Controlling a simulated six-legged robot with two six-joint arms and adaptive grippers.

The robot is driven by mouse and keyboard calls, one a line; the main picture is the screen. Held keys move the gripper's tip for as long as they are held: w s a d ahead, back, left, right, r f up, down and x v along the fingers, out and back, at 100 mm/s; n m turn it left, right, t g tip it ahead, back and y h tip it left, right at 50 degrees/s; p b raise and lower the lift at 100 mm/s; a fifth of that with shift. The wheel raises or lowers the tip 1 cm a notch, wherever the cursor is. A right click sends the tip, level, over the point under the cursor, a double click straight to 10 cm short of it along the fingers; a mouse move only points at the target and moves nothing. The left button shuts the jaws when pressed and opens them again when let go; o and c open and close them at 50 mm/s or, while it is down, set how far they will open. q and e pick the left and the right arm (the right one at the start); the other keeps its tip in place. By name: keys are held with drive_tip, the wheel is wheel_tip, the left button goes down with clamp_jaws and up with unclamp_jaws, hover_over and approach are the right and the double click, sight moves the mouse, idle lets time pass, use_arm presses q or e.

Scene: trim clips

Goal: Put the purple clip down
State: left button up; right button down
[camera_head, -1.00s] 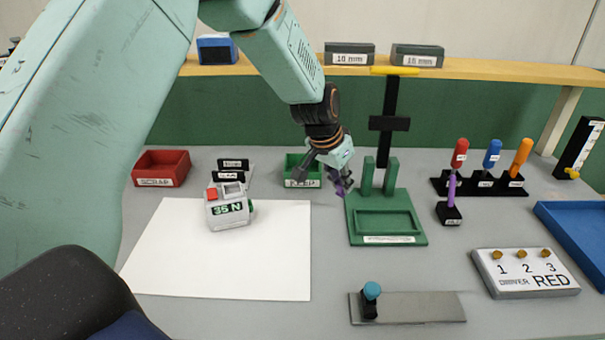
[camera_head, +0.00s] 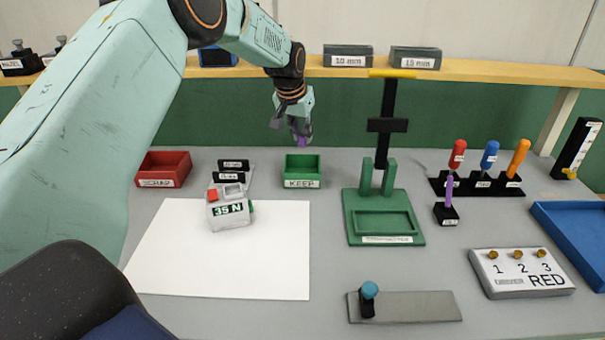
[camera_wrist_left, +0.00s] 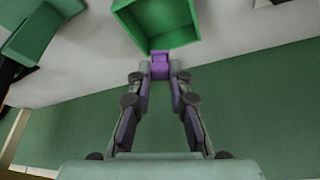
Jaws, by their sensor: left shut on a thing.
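The purple clip (camera_head: 302,141) is in my left gripper (camera_head: 301,135), which hangs above the back of the green KEEP bin. In the left wrist view the purple clip (camera_wrist_left: 160,67) sits between the fingertips of my left gripper (camera_wrist_left: 158,80), in front of the green bin's opening. The green KEEP bin (camera_head: 302,183) stands open at the back of the table and also shows in the left wrist view (camera_wrist_left: 160,45). The inside I can see looks empty. The red SCRAP bin (camera_head: 163,180) stands to the left. My right gripper is not in view.
A green fixture (camera_head: 385,228) with a tall black post stands right of the bin. A grey 35 N device (camera_head: 230,217) sits on the white sheet (camera_head: 220,270). A wooden shelf (camera_head: 450,72) runs behind.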

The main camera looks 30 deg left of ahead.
sight(300, 146)
use_arm(q)
drive_tip(key=f, duration=0.6)
drive_tip(key=shift+w+a, duration=0.1)
drive_tip(key=shift+a, duration=0.1)
drive_tip(key=shift+s+d+f, duration=0.1)
drive_tip(key=shift+f, duration=0.65)
drive_tip(key=shift+s+d+f, duration=0.1)
drive_tip(key=shift+f, duration=0.95)
drive_tip(key=shift+w+a+f, duration=0.15)
drive_tip(key=shift+w, duration=0.05)
drive_tip(key=shift+b, duration=0.3)
drive_tip(key=shift+s+f, duration=0.1)
drive_tip(key=shift+s, duration=0.05)
drive_tip(key=o, duration=0.8)
drive_tip(key=shift+f, duration=0.1)
